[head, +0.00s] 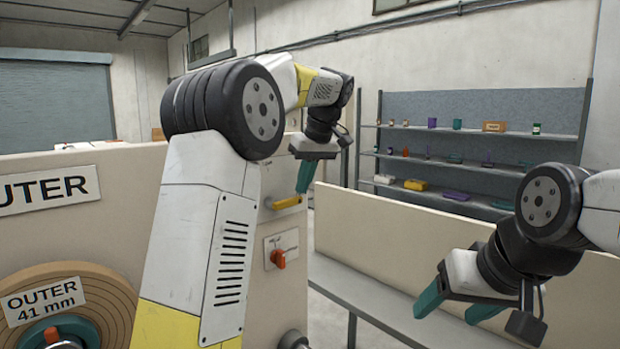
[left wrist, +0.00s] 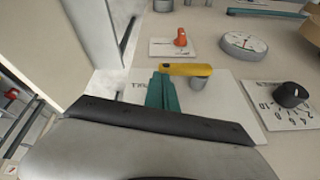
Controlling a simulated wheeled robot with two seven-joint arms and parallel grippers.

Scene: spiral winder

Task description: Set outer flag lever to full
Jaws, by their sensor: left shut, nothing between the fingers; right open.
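A yellow lever (head: 287,202) sticks out from the beige panel in the head view. It also shows in the left wrist view (left wrist: 187,69), lying crosswise on a grey round post over a white label plate. The label is partly covered, so I cannot read whether this is the outer flag lever. My left gripper (head: 305,178) is shut and empty. Its green fingers, also in the left wrist view (left wrist: 162,90), are close beside the lever's left end there; I cannot tell if they touch. My right gripper (head: 457,308) is open and empty, away at the right.
An orange-red knob (head: 278,258) sits below the lever in the head view. A round gauge (left wrist: 242,45) and a black numbered dial (left wrist: 290,95) show in the left wrist view. A roll marked OUTER 41 mm (head: 90,285) is at left. A low beige wall (head: 400,235) stands at right.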

